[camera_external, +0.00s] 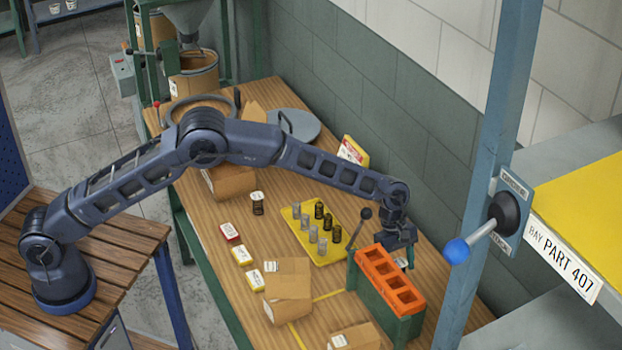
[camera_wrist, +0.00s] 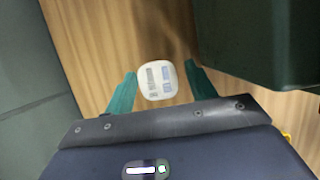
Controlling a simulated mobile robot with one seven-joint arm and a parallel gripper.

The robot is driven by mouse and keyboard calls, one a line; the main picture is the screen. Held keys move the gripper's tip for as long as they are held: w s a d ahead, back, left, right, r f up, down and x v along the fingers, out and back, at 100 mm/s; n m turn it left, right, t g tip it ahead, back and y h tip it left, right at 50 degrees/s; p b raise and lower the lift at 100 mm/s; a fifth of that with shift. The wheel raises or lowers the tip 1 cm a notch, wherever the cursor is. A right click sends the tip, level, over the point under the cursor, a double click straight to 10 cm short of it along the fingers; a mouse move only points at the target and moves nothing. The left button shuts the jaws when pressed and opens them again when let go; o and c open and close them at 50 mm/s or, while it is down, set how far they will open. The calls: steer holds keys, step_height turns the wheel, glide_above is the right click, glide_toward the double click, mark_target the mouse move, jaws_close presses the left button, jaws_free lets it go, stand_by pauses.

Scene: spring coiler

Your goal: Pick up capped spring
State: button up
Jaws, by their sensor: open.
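In the wrist view, a white rounded-square cap (camera_wrist: 157,80) with two grey printed patches is seen from above. It lies between the teal fingers of my gripper (camera_wrist: 160,76), with a gap on both sides. Anything beneath the cap is hidden. In the external view my open gripper (camera_external: 404,255) is low over the bench, just behind the orange-topped block. A little white shows by its fingers. Another dark, white-topped piece (camera_external: 258,203) stands left of the yellow tray.
The orange block (camera_external: 389,279) on its green stand is close to my gripper, with an upright lever (camera_external: 361,228) beside it. The yellow tray (camera_external: 302,241) holds several grey and dark springs. Cardboard boxes (camera_external: 288,290) stand in front. The wall is close behind.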

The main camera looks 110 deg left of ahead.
steer(key=c, duration=1.1)
steer(key=shift+o, duration=0.2)
steer(key=shift+r, duration=0.15)
